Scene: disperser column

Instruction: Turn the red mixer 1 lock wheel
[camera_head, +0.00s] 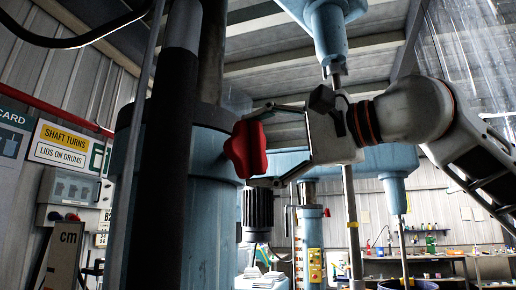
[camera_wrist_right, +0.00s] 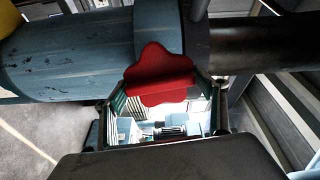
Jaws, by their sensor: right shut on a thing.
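The red lock wheel (camera_head: 245,149) is a lobed knob on the side of the blue mixer column (camera_head: 205,200). In the head view my right gripper (camera_head: 262,148) reaches it from the right, with one finger above and one below its edge. The right wrist view shows the wheel (camera_wrist_right: 160,75) between the two fingers of my right gripper (camera_wrist_right: 162,105), which is shut on it. The wheel's mount on the column is mostly hidden. My left gripper is not in view.
A dark vertical post (camera_head: 165,150) stands in front of the column. A dark ribbed motor (camera_head: 257,212) hangs below my gripper. A blue machine with a yellow control panel (camera_head: 314,265) and a cluttered bench (camera_head: 430,262) stand farther back. A control box (camera_head: 75,188) is on the left wall.

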